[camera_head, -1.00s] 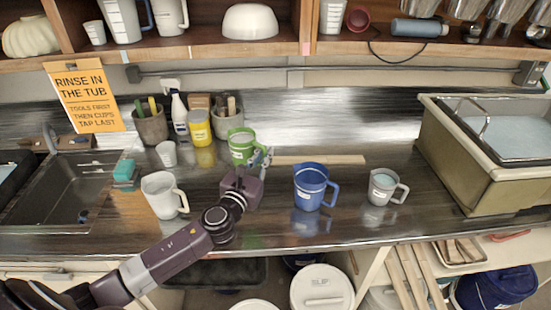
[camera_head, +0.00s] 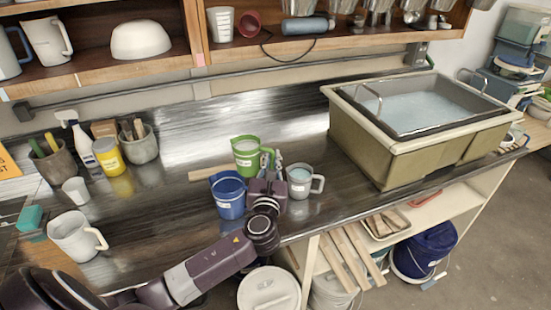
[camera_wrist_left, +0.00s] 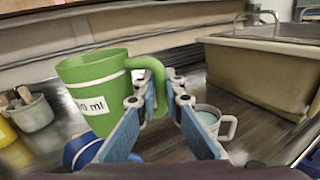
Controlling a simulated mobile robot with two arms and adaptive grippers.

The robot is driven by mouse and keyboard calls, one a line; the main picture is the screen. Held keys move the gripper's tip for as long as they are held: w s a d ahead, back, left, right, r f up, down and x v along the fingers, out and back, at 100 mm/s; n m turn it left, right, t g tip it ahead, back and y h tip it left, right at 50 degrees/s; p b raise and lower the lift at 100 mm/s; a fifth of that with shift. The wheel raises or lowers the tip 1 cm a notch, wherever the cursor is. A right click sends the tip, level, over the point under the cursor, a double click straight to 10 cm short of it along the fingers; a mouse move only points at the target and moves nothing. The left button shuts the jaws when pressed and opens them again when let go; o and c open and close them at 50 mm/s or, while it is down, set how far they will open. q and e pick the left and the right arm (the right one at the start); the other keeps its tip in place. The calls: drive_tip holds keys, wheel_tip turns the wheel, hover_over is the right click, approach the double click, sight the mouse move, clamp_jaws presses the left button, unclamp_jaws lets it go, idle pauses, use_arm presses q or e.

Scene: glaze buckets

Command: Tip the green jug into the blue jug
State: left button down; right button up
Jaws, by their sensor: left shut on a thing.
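The green jug (camera_head: 245,150) is upright, with a white label, just behind and above the blue jug (camera_head: 228,200) in the head view. My left gripper (camera_head: 271,163) is shut on the green jug's handle, to the right of its body. In the left wrist view the green jug (camera_wrist_left: 92,75) is large at the left, its handle between my left fingertips (camera_wrist_left: 158,97). The blue jug (camera_wrist_left: 82,148) shows below it there, mostly hidden by the green jug and a finger. The blue jug stands upright on the counter. My right gripper is out of view.
A grey cup (camera_head: 299,185) stands close to the right of my left gripper. A white jug (camera_head: 73,238) stands at the left. A wooden strip (camera_head: 207,173) lies behind the blue jug. A large tub (camera_head: 375,150) fills the right of the counter.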

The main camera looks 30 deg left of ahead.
use_arm(q)
drive_tip(key=shift+f+b, duration=1)
drive_tip(key=shift+f, duration=0.1)
drive_tip(key=shift+f+b, duration=0.85)
drive_tip(key=shift+b, duration=0.15)
drive_tip(key=shift+w+d+r+n, duration=0.1)
drive_tip(key=shift+d+r+n, duration=0.05)
drive_tip(key=shift+r+n, duration=0.4)
drive_tip(key=shift+d+r+n, duration=0.15)
drive_tip(key=shift+r+n, duration=0.45)
drive_tip(key=shift+n, duration=0.05)
drive_tip(key=shift+d+r+n+g, duration=0.1)
drive_tip(key=shift+n+g, duration=0.2)
drive_tip(key=shift+n, duration=0.2)
